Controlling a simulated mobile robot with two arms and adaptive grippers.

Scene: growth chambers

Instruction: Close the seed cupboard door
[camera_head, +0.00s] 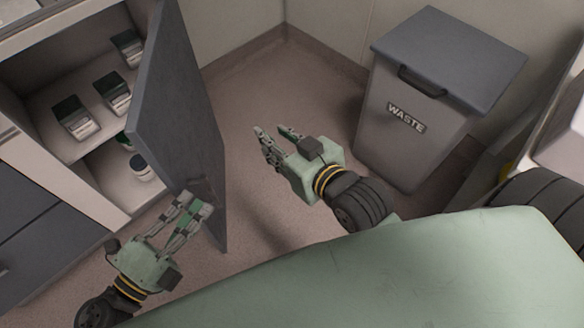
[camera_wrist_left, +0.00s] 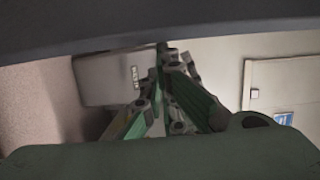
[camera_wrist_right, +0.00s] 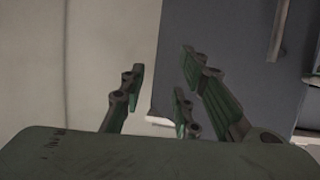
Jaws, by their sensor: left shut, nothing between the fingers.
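The seed cupboard door (camera_head: 178,105) is a dark grey panel standing open, swung out from the pale cupboard (camera_head: 45,150) at the left of the head view. My left gripper (camera_head: 196,203) is shut and empty, with its fingertips overlapping the lower part of the door in the picture; I cannot tell whether they touch it. Its closed fingers also show in the left wrist view (camera_wrist_left: 163,75). My right gripper (camera_head: 275,138) is open and empty, to the right of the door and apart from it. Its spread fingers show in the right wrist view (camera_wrist_right: 165,85).
A grey waste bin (camera_head: 410,110) with a dark lid stands at the right.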

